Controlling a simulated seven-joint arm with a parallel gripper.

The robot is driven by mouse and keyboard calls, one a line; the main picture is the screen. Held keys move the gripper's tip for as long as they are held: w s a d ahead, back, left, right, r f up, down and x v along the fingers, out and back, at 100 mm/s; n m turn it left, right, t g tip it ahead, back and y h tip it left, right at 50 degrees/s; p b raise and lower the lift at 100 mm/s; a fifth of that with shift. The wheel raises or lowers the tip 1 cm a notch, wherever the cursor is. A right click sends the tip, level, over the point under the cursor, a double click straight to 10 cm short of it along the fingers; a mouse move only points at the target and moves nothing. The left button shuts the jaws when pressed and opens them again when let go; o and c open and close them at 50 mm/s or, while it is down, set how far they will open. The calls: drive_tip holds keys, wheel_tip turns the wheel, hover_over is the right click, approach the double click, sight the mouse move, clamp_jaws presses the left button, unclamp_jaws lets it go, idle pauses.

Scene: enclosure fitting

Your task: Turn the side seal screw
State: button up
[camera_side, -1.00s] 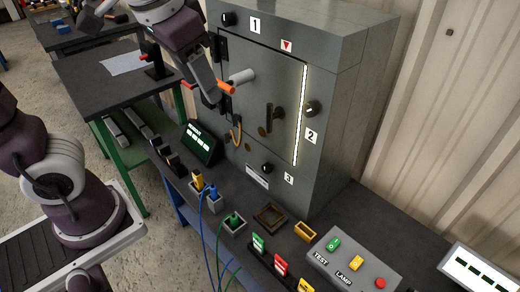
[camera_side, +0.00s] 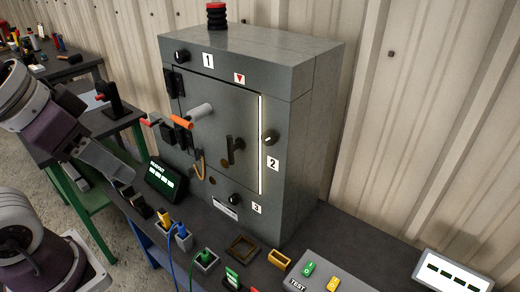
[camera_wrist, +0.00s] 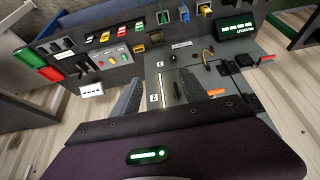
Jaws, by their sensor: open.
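The grey cabinet (camera_side: 290,120) stands on the bench. A round dark screw (camera_side: 269,138) with a light slot sits on its front at the right, above label 2 (camera_side: 272,163). Similar dark knobs sit by label 1 (camera_side: 181,56) and label 3 (camera_side: 235,200). My gripper (camera_side: 125,174) is left of the cabinet in the side view, clear of the screw. In the wrist view my gripper (camera_wrist: 160,100) is open and empty, its grey fingers apart. The cabinet front appears upside down between and beyond them; I cannot make out the side screw clearly there.
An orange-tipped handle (camera_side: 190,118) juts from the cabinet door, with a dark lever (camera_side: 232,150) to its right. A readout (camera_side: 166,182), plugs with cables (camera_side: 181,235) and a button box (camera_side: 325,275) stand on the bench. A red-topped stack (camera_side: 216,14) stands on the cabinet.

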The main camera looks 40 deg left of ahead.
drive_tip(key=w+d+r, duration=0.1)
drive_tip(key=w+r, duration=0.2)
drive_tip(key=w, duration=0.7)
drive_tip(key=g, duration=0.1)
hover_over(267, 134)
drive_tip(key=s, duration=0.3)
wheel_tip(267, 134, down, 4)
drive_tip(key=f, duration=0.1)
drive_tip(key=x, duration=0.6)
drive_tip(key=shift+w, duration=0.35)
clamp_jaws()
